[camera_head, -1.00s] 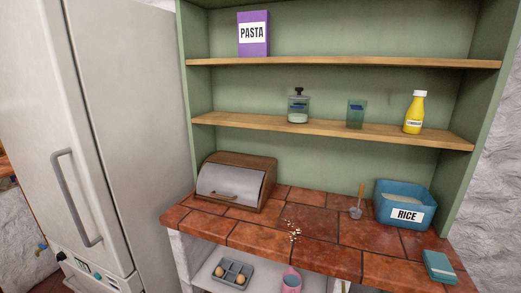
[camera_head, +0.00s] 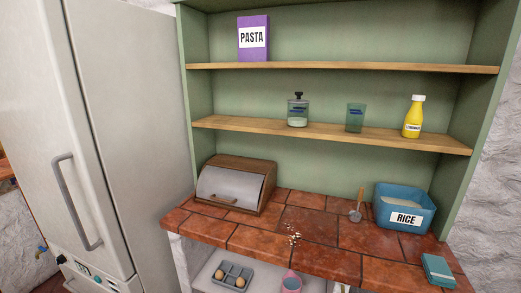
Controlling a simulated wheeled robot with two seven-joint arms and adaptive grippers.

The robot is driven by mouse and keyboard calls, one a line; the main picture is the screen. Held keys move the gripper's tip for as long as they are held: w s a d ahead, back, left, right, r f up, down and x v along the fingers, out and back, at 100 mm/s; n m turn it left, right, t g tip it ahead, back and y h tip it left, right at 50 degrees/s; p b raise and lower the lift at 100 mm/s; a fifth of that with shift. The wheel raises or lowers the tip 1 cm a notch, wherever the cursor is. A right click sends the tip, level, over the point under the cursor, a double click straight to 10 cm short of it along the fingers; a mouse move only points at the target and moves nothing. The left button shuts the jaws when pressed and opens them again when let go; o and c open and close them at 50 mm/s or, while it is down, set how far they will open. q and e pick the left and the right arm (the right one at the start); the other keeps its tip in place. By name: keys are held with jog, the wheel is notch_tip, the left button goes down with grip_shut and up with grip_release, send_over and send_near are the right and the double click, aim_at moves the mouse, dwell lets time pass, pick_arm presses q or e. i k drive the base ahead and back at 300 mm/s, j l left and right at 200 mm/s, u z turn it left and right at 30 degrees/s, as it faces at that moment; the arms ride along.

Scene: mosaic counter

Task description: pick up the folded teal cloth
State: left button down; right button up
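The folded teal cloth (camera_head: 438,271) lies flat on the tiled counter (camera_head: 330,262), at its front right corner. It is a small stacked rectangle near the counter's front edge, in front of the blue rice bin. Nothing covers it. Neither of my grippers is in the head view, so I cannot see whether they are open or shut.
The blue rice bin (camera_head: 407,218) stands behind the cloth. A small scoop (camera_head: 356,214), crumbs (camera_head: 294,236) and a bread box (camera_head: 236,185) are on the counter. The middle counter is mostly clear.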

aim_at(438, 272)
jog(key=z, duration=1.55)
